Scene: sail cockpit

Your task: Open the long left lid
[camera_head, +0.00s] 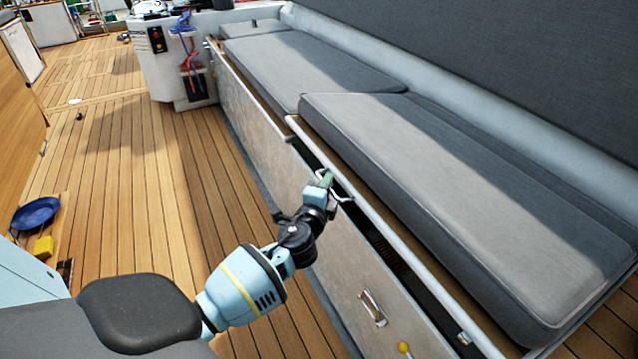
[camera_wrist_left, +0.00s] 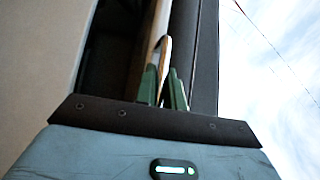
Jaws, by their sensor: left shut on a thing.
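The long lid (camera_head: 400,255) is the near part of the bench top, with a pale front rim and a thick grey cushion (camera_head: 460,200) on it. A dark gap shows under its front rim, so it stands slightly raised. My left gripper (camera_head: 328,180) is at this rim, shut on a thin metal handle (camera_head: 343,197) that sticks out from it. In the left wrist view the green fingers (camera_wrist_left: 164,88) stand on both sides of a pale, thin piece. The fingers hide part of the handle. My right gripper is in neither view.
The bench front (camera_head: 345,260) has a metal latch (camera_head: 373,308) and a yellow knob (camera_head: 403,347) low down. A second cushioned section (camera_head: 310,65) lies farther back. A white console (camera_head: 170,60) stands at its far end. The plank floor at left is mostly clear, with a blue pan (camera_head: 36,213).

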